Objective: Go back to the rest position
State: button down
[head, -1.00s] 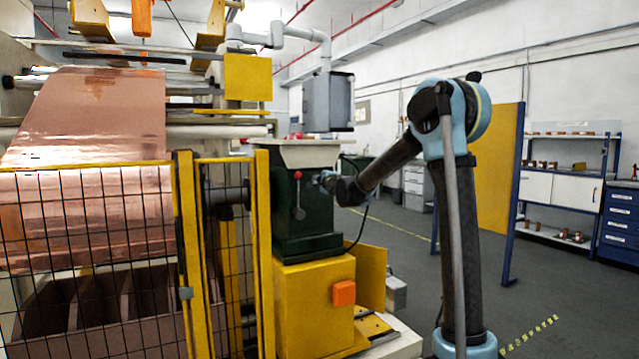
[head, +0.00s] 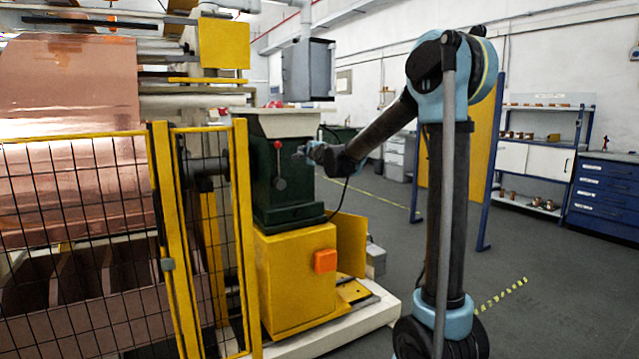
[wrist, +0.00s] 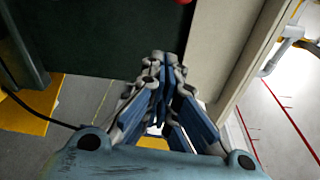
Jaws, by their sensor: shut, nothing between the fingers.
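My gripper (head: 304,151) is at the end of my bent arm, in front of the dark green machine housing (head: 262,205) in the head view. In the wrist view my gripper (wrist: 163,70) has its blue-padded fingers drawn together with nothing between them. A lever with a red knob (head: 278,145) and a round lower end is on the housing, just left of the gripper in the picture. The gripper appears apart from it. Part of a red knob (wrist: 184,1) shows at the top edge of the wrist view.
A yellow-framed mesh fence (head: 160,230) and copper foil (head: 75,100) are at the left. A yellow base block (head: 295,280) with an orange box (head: 325,261) is under the housing. A grey box (head: 308,70) hangs above. Open floor (head: 560,290) lies at the right.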

jog(key=s+d+f+n+g+h, duration=0.2)
jog(key=s+d+f+n+g, duration=0.2)
jog(key=s+d+f, duration=0.6)
jog(key=s+d+f+n+g+h, duration=0.3)
jog(key=s+d+f, duration=0.8)
jog(key=s, duration=1.4)
jog(key=s+d+f+n+g+h, duration=0.2)
jog(key=s+d+f+n+g, duration=0.4)
jog(key=s+d+f, duration=0.5)
jog(key=s+d+n, duration=0.1)
jog(key=s, duration=0.5)
jog(key=shift+s+d+h, duration=0.3)
jog(key=shift+s+d, duration=0.05)
jog(key=shift+d, duration=0.05)
